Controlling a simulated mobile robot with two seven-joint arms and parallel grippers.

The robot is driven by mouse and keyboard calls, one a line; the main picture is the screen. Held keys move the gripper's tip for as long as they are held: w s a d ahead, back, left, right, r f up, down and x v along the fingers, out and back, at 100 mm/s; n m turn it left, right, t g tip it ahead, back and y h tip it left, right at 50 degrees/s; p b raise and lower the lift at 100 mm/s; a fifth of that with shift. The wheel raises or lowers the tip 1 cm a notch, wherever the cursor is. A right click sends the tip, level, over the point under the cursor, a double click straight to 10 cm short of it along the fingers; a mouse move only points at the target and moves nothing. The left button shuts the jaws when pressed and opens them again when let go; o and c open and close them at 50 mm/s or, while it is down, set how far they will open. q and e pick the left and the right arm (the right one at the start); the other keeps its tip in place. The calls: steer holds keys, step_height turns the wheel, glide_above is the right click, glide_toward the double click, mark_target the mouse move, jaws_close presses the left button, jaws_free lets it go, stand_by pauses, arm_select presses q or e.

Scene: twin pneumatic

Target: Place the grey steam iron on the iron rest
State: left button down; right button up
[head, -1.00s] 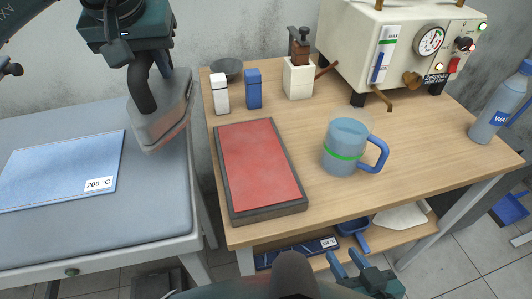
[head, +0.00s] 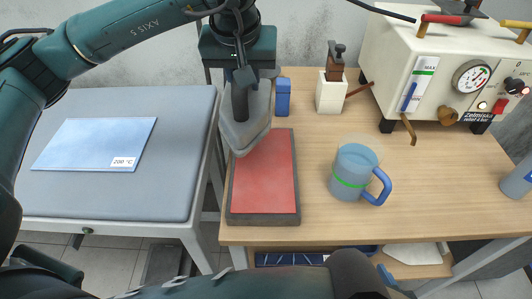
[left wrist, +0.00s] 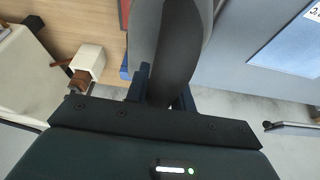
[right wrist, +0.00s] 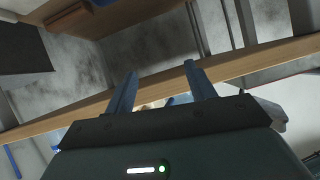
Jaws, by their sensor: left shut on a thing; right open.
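The grey steam iron (head: 256,124) hangs from my left gripper (head: 240,82), which is shut on its dark handle. It overlaps the back left corner of the iron rest (head: 264,180), a red pad in a dark frame on the wooden table. I cannot tell whether the iron touches the rest. In the left wrist view the iron's handle (left wrist: 172,60) runs between the fingers. My right gripper (head: 385,276) is open and empty, low at the table's front edge; its two blue fingers (right wrist: 160,92) show apart in the right wrist view.
A water jug (head: 352,172) stands right of the rest. A blue box (head: 283,97) and a tamper in a white block (head: 331,92) stand behind. A cream boiler (head: 420,70) fills the back right. The ironing board (head: 190,180) with a blue cloth (head: 95,142) lies left.

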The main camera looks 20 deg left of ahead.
mark_target(264, 101)
arm_select(q)
steer(key=d, duration=0.1)
steer(key=d+p, duration=0.2)
steer(key=shift+w+f+n, duration=0.3)
steer(key=shift+f, duration=0.05)
steer(key=f, duration=0.5)
steer(key=shift+d+f+p, duration=0.2)
steer(key=shift+f+p, duration=0.1)
steer(key=shift+w+f, duration=0.1)
steer(key=shift+f, duration=2.25)
arm_select(e)
steer(key=shift+w+r+n+g, duration=0.15)
steer(key=shift+r+n, duration=0.05)
steer(key=shift+r, duration=0.2)
steer(key=shift+w+r+n+g, duration=0.1)
steer(key=shift+r+n+g, duration=0.1)
steer(key=shift+r, duration=0.2)
arm_select(q)
steer(key=shift+f, duration=0.1)
steer(key=c, duration=1.6)
jaws_free()
steer(key=shift+f, duration=0.25)
steer(key=o, duration=0.4)
steer(key=shift+s, duration=0.2)
arm_select(e)
steer(key=shift+f, duration=0.15)
